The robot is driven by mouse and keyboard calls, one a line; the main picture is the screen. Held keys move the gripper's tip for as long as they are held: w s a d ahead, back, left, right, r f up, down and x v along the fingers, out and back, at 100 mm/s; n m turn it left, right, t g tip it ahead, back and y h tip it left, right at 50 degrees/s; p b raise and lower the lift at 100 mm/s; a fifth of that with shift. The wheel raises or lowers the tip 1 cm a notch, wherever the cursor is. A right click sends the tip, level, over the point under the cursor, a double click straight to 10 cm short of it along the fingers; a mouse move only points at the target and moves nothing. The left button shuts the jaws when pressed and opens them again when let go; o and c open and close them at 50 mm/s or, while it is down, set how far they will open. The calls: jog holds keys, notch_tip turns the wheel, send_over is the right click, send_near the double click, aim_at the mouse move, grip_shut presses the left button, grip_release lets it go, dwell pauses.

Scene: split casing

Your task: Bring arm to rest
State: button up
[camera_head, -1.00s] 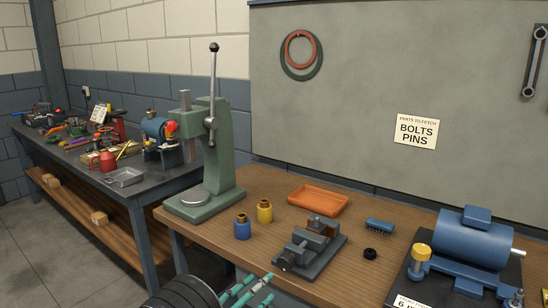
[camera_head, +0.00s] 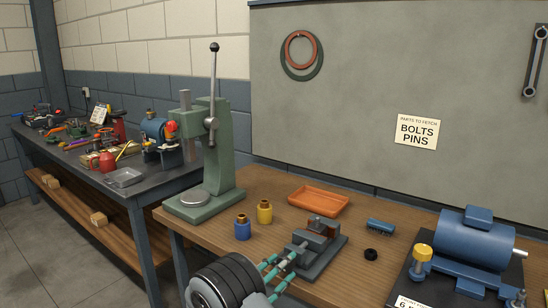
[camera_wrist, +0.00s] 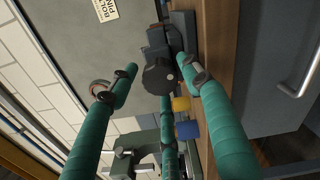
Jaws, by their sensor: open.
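My dark ribbed wrist shows behind the fingers at the bottom edge. In the wrist view the teal fingers of my gripper (camera_wrist: 160,82) stand wide apart, with the vise (camera_wrist: 182,30) beyond them.
On the wooden bench (camera_head: 245,268) stand a green press (camera_head: 222,150), blue (camera_head: 242,228) and yellow (camera_head: 264,212) cylinders, an orange tray (camera_head: 318,200), a blue ribbed part (camera_head: 381,225), a black ring (camera_head: 371,255) and a blue motor (camera_head: 470,240). A cluttered second bench (camera_head: 130,195) is at left.

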jog(key=shift+c, duration=1)
jog(key=c, duration=0.8)
jog(key=shift+c, duration=0.5)
jog(key=shift+m+b, duration=0.5)
jog(key=shift+b, duration=0.15)
jog(key=o, duration=1.1)
jog(key=shift+s, duration=0.1)
jog(key=shift+v, duration=2.95)
